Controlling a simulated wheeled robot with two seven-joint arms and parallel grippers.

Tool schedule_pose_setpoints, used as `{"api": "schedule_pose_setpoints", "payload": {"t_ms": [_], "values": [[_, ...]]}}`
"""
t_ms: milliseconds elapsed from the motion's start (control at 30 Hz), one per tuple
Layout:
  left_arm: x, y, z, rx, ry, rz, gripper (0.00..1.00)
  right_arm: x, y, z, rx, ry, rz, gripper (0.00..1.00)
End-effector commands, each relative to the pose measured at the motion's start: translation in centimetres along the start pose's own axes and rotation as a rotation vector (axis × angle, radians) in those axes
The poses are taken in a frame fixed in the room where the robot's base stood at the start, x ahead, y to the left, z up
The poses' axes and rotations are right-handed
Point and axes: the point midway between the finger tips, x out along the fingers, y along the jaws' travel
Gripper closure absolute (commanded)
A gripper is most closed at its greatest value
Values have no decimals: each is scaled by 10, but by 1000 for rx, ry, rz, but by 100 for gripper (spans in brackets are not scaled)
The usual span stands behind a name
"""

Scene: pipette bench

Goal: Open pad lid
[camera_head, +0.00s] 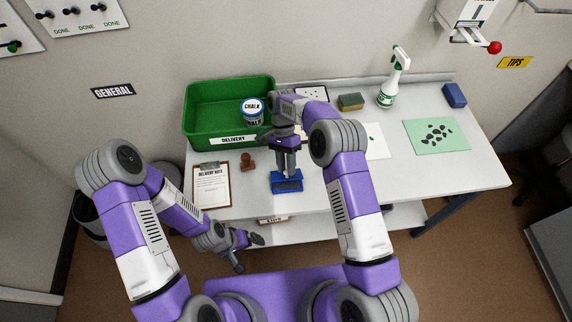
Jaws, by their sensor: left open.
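The blue pad (288,187) lies near the front edge of the white table, with a dark patch on its top face. My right gripper (287,172) points down at the pad's back part, and its fingertips overlap the pad in the picture. I cannot tell whether the fingers touch the lid or grip it, and they hide part of the pad. Whether the lid is raised is too small to tell. My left gripper (248,253) is open and empty, low in front of the table's front edge, apart from the pad.
A brown stamp (248,161) and a clipboard (212,186) lie left of the pad. Behind stands a green delivery crate (200,131) with a chalk tin (252,110). A sponge (351,101), spray bottle (388,92) and green mat (420,146) are to the right. The front right tabletop is clear.

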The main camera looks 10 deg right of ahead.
Motion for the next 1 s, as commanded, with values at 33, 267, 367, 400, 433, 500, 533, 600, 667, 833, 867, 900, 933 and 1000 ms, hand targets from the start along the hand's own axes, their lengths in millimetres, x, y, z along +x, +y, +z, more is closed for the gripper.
{"api": "schedule_pose_setpoints", "payload": {"t_ms": [33, 267, 367, 400, 433, 500, 533, 600, 667, 833, 867, 900, 933, 1000], "values": [[0, 0, 0, 0, 0, 0, 0, 0, 0, 0, 0, 0, 0, 59], [0, 0, 0, 0, 0, 0, 0, 0, 0, 0, 0, -1, 0, 52], [0, 0, 0, 0, 0, 0, 0, 0, 0, 0, -1, -1, 0, 52], [0, 0, 0, 0, 0, 0, 0, -1, 0, 0, -1, -1, 0, 52], [0, 0, 0, 0, 0, 0, 0, -2, 0, 0, -1, -1, 0, 52], [0, 0, 0, 0, 0, 0, 0, -7, -1, 0, -1, 0, -2, 52], [0, 0, 0, 0, 0, 0, 0, -10, -1, 0, -1, 0, -2, 52], [0, 0, 0, 0, 0, 0, 0, -18, -1, 0, -1, 1, -2, 52], [0, 0, 0, 0, 0, 0, 0, -28, -1, 0, -1, 2, -4, 52], [-1, 0, 0, 0, 0, 0, 0, -50, -1, 0, 0, 1, -3, 52], [-2, 1, 0, 0, 0, 0, 0, -53, -1, 0, 0, 1, -3, 52], [-2, 1, 0, 0, 0, 0, 0, -56, -1, 0, 0, 0, -1, 52], [-2, 1, 0, 0, 0, 0, 0, -58, -1, 0, 0, 0, -2, 52], [-3, 1, 0, 0, 0, 0, 0, -64, -1, 0, 0, 1, -2, 52]]}}
